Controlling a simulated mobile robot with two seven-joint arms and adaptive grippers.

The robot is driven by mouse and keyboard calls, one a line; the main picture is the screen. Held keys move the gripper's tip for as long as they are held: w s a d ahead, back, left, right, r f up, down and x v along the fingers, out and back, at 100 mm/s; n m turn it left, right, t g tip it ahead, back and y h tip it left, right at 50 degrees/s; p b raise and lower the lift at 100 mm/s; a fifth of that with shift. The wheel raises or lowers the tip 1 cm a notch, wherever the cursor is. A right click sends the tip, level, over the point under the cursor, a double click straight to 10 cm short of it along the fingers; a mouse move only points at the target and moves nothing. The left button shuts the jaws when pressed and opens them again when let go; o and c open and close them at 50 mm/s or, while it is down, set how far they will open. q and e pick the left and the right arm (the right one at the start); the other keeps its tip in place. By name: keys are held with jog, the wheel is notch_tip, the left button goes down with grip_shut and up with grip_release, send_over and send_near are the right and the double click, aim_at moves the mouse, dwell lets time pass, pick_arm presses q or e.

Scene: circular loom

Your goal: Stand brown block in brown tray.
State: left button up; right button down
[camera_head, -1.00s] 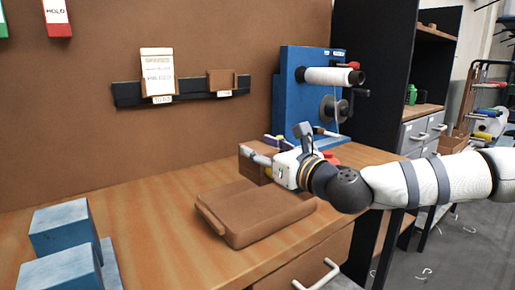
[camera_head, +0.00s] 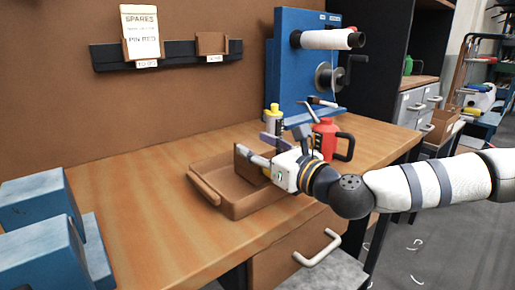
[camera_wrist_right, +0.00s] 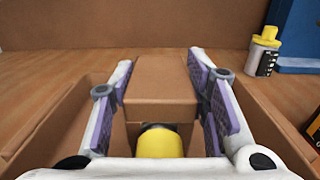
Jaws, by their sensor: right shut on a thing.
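The brown block (camera_head: 247,166) is held on end, slightly tilted, within the outline of the brown tray (camera_head: 232,206). My right gripper (camera_head: 264,152) reaches in from the right and is shut on it. In the right wrist view the block (camera_wrist_right: 160,82) sits between the two purple-padded fingers of the gripper (camera_wrist_right: 160,66), with tray walls (camera_wrist_right: 52,128) on both sides. The block's lower end is hidden, so I cannot tell whether it touches the tray floor. My left gripper is not in view.
A red jug (camera_head: 324,140) and a yellow-capped bottle (camera_head: 273,120) stand just behind my right gripper. A blue winding machine (camera_head: 300,75) stands at the back. Blue blocks (camera_head: 38,202) are at the left. The wooden bench (camera_head: 130,185) between them and the tray is clear.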

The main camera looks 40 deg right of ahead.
aim_at(258, 147)
jog(key=shift+f, duration=0.1)
jog(key=shift+f, duration=0.25)
jog(key=c, duration=0.8)
grip_release()
notch_tip(258, 147, up, 10)
jog(key=shift+r, duration=0.1)
